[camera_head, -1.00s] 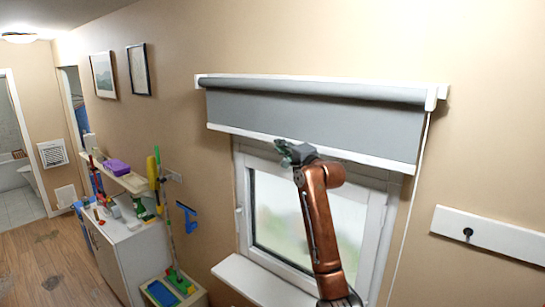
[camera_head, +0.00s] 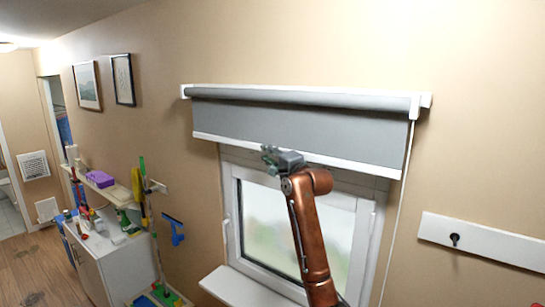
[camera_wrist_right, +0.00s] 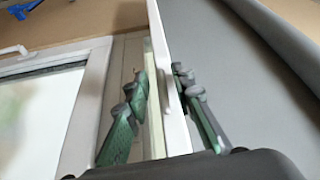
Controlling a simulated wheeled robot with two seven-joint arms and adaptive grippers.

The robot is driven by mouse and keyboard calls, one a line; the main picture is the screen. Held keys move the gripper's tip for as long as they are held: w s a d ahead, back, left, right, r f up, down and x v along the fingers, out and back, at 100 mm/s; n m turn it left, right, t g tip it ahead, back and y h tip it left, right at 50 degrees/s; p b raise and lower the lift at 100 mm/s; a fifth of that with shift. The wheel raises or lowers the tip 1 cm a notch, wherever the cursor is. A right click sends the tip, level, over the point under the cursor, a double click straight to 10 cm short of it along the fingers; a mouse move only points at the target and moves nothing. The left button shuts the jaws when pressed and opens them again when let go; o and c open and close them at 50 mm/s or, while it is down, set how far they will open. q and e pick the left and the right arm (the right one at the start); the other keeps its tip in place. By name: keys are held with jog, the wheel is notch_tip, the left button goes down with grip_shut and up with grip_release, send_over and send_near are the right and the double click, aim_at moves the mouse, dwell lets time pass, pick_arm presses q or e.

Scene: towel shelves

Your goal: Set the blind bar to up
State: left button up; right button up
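The window blind (camera_head: 290,128) is grey fabric hanging from a roller, covering only the area above the window's glass. Its white bottom bar (camera_head: 350,165) runs along the lower edge and slopes down to the right in the head view. My right gripper (camera_head: 270,154) is at this bar, near its middle. In the right wrist view the bar (camera_wrist_right: 168,60) passes between the two green-grey fingers of the right gripper (camera_wrist_right: 160,82). My left gripper is not in view.
The window (camera_head: 285,225) with its white frame lies below the blind, with a sill (camera_head: 245,288) under it. A thin cord (camera_head: 398,215) hangs at the right. A white board with a dark hook (camera_head: 485,240) is on the right wall. A cluttered cabinet (camera_head: 125,265) stands left.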

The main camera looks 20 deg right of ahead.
jog(key=s+d, duration=0.1)
jog(key=s, duration=1)
jog(key=shift+s+d+f, duration=0.3)
jog(key=shift+d, duration=0.05)
